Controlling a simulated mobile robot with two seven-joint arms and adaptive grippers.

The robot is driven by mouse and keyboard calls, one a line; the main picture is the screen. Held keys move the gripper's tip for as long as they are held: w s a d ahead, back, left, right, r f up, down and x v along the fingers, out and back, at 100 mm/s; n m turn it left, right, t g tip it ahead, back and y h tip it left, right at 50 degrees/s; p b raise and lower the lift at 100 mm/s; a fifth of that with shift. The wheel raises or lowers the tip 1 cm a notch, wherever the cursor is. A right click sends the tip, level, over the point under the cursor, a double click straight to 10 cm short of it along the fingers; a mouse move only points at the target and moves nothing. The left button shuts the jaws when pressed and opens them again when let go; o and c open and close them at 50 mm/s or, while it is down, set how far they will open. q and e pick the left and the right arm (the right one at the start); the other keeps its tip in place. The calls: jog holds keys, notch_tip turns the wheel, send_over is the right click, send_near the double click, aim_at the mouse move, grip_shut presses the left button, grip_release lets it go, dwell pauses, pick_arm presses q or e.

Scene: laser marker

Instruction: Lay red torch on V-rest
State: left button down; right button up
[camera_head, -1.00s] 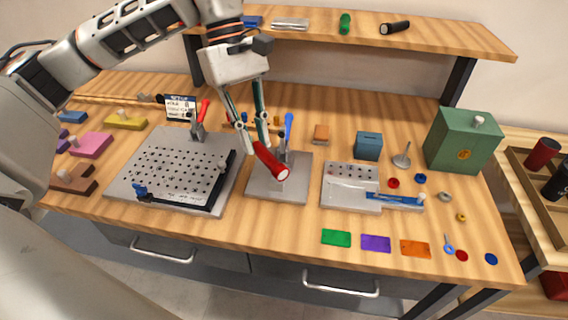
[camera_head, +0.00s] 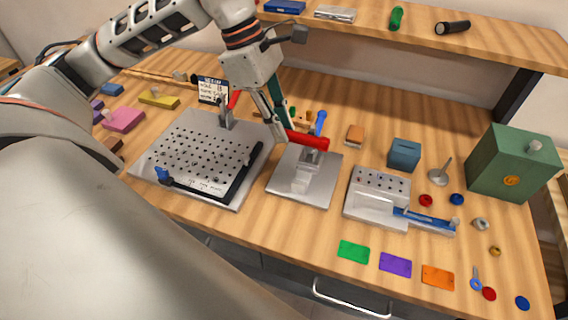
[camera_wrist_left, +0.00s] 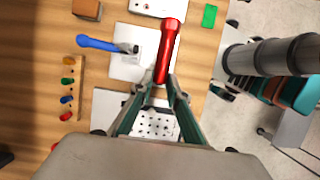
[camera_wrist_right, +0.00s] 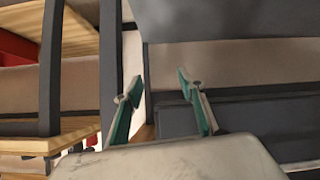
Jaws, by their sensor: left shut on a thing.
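The red torch (camera_head: 309,141) is in my left gripper (camera_head: 281,132), which is shut on one end of it. The torch lies nearly level across the picture, over the back part of the grey plate with the V-rest block (camera_head: 303,178). I cannot tell whether it touches the block. In the left wrist view the torch (camera_wrist_left: 168,48) points away from my left gripper (camera_wrist_left: 157,83), over the pale plate (camera_wrist_left: 128,66). A blue-handled clamp (camera_head: 320,122) stands right behind the torch. My right gripper (camera_wrist_right: 160,92) shows only in its wrist view, open and empty.
A perforated plate (camera_head: 190,155) with a red-handled clamp (camera_head: 232,101) lies left of the V-rest plate. A grey holed fixture (camera_head: 375,205) with a blue piece is to the right. Coloured cards (camera_head: 395,264) lie along the front edge. A shelf (camera_head: 430,42) runs behind.

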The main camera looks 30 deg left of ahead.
pick_arm(q)
notch_tip(320, 180, down, 11)
jog(key=shift+f, duration=0.1)
dwell(0.3)
jog(key=shift+b, duration=0.3)
jog(key=shift+f, duration=0.15)
jog(key=c, duration=2)
grip_release()
jog(key=shift+o, duration=0.2)
jog(key=shift+a+r, duration=0.1)
jog(key=shift+r, duration=0.35)
jog(key=v, duration=1.1)
jog(key=shift+r, duration=0.25)
